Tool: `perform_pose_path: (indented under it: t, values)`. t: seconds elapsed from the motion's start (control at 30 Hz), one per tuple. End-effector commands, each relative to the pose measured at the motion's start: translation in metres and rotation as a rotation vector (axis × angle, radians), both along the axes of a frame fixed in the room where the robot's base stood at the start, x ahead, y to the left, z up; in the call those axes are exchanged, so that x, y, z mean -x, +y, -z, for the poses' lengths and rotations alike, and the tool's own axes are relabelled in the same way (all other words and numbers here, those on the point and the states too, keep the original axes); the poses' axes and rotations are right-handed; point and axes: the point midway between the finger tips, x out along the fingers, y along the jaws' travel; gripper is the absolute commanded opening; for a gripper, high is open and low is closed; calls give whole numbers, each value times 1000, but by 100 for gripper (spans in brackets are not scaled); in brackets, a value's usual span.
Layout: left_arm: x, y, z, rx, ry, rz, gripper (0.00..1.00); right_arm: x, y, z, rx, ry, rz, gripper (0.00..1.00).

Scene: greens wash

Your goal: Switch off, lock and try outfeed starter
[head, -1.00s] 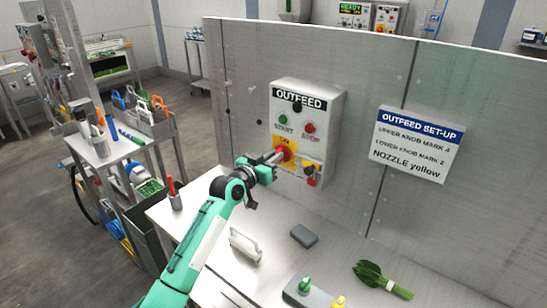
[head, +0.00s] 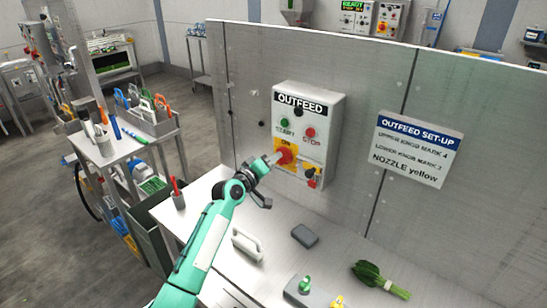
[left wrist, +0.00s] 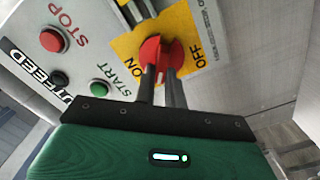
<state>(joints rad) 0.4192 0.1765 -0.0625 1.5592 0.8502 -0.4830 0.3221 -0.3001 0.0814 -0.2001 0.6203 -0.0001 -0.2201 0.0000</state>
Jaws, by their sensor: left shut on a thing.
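The outfeed starter (head: 322,120) is a pale box on the upright metal panel, with a green START button (head: 284,122) and a red STOP button (head: 310,132). Its red rotary switch (left wrist: 176,52) sits on a yellow plate marked ON and OFF. My left gripper (head: 275,159) is shut on the switch handle; in the left wrist view its two dark fingers reach the red knob. Whether the handle points to ON or OFF I cannot tell. A small red, black and yellow item (head: 311,175) is low right on the box, too small to make out. My right gripper is not in view.
A set-up sign (head: 418,148) is on the panel right of the starter. On the bench are a white-handled tool (head: 247,244), a grey block (head: 305,236), leafy greens (head: 369,273) and a cup (head: 178,201) of red sticks. A tool cart stands left.

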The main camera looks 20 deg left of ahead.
Motion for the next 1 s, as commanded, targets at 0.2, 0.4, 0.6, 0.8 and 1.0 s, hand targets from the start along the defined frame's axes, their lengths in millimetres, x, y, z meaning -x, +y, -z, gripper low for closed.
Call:
perform_pose_path:
  t: [0.2,0.4,0.6,0.8,1.0]
  values:
    - [-1,1,0,194,71,-1,0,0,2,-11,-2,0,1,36]
    - [-1,2,2,359,131,-1,0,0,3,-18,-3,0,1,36]
    - [-1,2,4,490,179,-1,0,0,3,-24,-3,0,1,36]
    - [-1,3,5,577,210,-2,0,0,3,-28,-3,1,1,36]
    - [-1,2,7,622,226,0,0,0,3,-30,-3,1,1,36]
